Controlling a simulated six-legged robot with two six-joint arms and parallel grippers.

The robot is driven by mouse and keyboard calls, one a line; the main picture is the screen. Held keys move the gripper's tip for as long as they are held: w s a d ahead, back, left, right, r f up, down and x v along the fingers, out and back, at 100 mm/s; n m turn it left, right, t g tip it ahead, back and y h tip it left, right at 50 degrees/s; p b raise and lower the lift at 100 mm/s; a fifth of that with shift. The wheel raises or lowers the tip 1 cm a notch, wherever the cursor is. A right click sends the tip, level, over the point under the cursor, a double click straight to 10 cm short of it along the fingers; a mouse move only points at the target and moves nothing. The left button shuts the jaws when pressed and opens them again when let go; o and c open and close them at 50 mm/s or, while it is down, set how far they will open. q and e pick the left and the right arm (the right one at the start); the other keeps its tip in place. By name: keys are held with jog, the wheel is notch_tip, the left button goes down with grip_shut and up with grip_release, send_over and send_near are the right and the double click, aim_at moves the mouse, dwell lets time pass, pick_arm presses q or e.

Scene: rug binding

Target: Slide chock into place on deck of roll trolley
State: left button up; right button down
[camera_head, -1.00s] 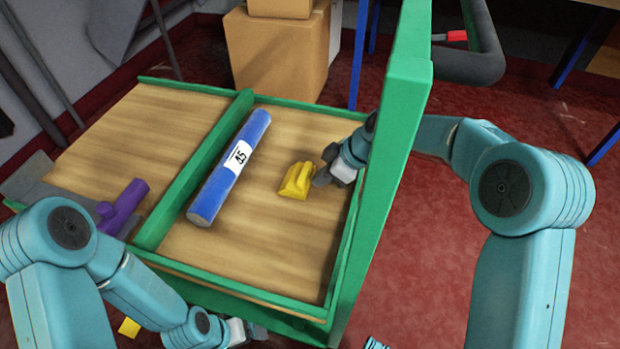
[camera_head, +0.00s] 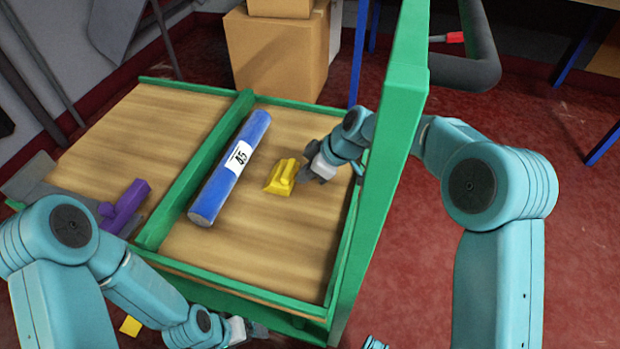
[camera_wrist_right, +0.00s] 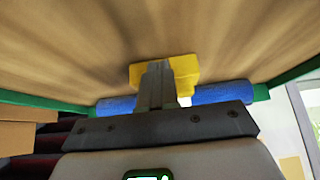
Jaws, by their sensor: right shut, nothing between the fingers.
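The yellow chock (camera_head: 281,177) lies on the wooden deck (camera_head: 290,240) of the green-framed roll trolley, to the right of the blue roll (camera_head: 228,172) with a gap between them. In the right wrist view the chock (camera_wrist_right: 186,72) is straight ahead of the fingers, with the blue roll (camera_wrist_right: 222,93) behind it. My right gripper (camera_head: 302,173) is shut and empty, its tips at or very near the chock's right side; contact is hard to tell. My left gripper (camera_head: 258,331) is low by the trolley's front edge, and its jaws are too small to read.
A green divider (camera_head: 195,172) runs along the deck left of the roll. A tall green upright (camera_head: 385,175) stands on the right, with my right arm reaching past it. A purple object (camera_head: 125,205) lies at the left. Another yellow piece (camera_head: 130,326) is low at front left. Cardboard boxes (camera_head: 277,55) stand behind.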

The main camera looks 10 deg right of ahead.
aim_at(269, 176)
jog(key=shift+w+a+p, duration=0.35)
jog(key=shift+w+a, duration=0.1)
jog(key=shift+a, duration=0.6)
jog(key=shift+w+a+p, duration=0.3)
jog(key=shift+w+a, duration=0.1)
jog(key=shift+a, duration=0.65)
jog(key=shift+w+a+p, duration=0.35)
jog(key=shift+w+a, duration=0.1)
jog(key=shift+a, duration=0.6)
jog(key=shift+w+a+p, duration=0.3)
jog(key=shift+a+p, duration=0.05)
jog(key=shift+a, duration=0.35)
jog(key=shift+w+a+p, duration=0.3)
jog(key=shift+a, duration=0.4)
jog(key=shift+w+a+p, duration=0.3)
jog(key=shift+a+p, duration=0.05)
jog(key=shift+a, duration=0.5)
jog(key=shift+s+d+f+b, duration=0.1)
jog(key=shift+d+f+b, duration=0.15)
jog(key=shift+b, duration=0.1)
jog(key=shift+d+r, duration=0.1)
jog(key=shift+d, duration=0.1)
jog(key=shift+s+d+r+b, duration=0.1)
jog(key=shift+s+d+b, duration=0.2)
jog(key=shift+d, duration=0.2)
jog(key=shift+s+d+r+b, duration=0.15)
jog(key=shift+d+b, duration=0.15)
jog(key=shift+d, duration=0.15)
notch_tip(269, 176, up, 8)
jog(key=p, duration=0.5)
